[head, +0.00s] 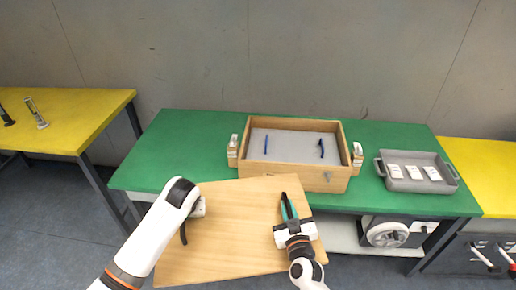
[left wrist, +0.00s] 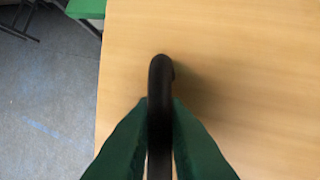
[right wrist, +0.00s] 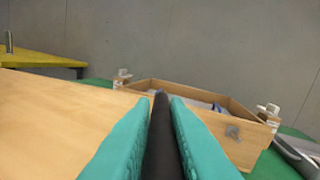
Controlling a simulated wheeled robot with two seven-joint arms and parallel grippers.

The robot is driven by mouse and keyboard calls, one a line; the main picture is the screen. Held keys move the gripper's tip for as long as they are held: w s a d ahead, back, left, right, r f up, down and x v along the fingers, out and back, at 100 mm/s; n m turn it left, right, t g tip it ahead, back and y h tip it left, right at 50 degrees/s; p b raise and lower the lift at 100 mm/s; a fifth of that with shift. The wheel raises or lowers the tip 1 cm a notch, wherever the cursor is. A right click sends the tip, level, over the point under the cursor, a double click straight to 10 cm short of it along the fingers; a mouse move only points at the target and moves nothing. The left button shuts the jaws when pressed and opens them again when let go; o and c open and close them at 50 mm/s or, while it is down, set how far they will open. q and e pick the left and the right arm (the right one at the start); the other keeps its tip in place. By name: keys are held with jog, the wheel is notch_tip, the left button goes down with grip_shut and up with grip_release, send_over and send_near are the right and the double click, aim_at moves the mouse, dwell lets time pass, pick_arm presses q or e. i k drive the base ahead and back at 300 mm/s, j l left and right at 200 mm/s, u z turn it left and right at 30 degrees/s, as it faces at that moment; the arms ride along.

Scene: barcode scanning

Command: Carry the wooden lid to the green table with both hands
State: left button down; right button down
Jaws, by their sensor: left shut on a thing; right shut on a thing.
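The wooden lid (head: 232,245) is a flat light-brown board, held up in front of the green table (head: 185,132). It hides part of the table's front edge in the head view. My left gripper (head: 186,222) is at the lid's left part. In the left wrist view its green fingers (left wrist: 160,120) are shut on a black handle (left wrist: 160,75) on the lid. My right gripper (head: 288,208) is over the lid's right part. In the right wrist view its green fingers (right wrist: 160,110) are shut on a black handle (right wrist: 159,130).
An open wooden box (head: 277,174) with two blue things inside stands on the green table, just behind the lid. A grey tray (head: 391,184) with white pieces is at its right. Yellow tables stand at left (head: 85,104) and right (head: 495,170). The green table's left part is clear.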

aim_at(189, 147)
jog(key=i+j+u, duration=0.15)
jog(key=u, duration=0.25)
jog(key=i+j+u, duration=0.15)
jog(key=u, duration=0.25)
jog(key=i+u, duration=0.15)
jog(key=u, duration=0.2)
jog(key=i+u, duration=0.3)
jog(key=i, duration=0.75)
jog(key=i+z, duration=0.15)
jog(key=z, duration=0.35)
jog(key=i+z, duration=0.1)
jog(key=z, duration=0.35)
jog(key=i+j+z, duration=0.1)
jog(key=z, duration=0.4)
jog(key=i+j+z, duration=0.1)
jog(key=z, duration=0.4)
jog(key=i+j, duration=0.1)
jog(key=i, duration=0.25)
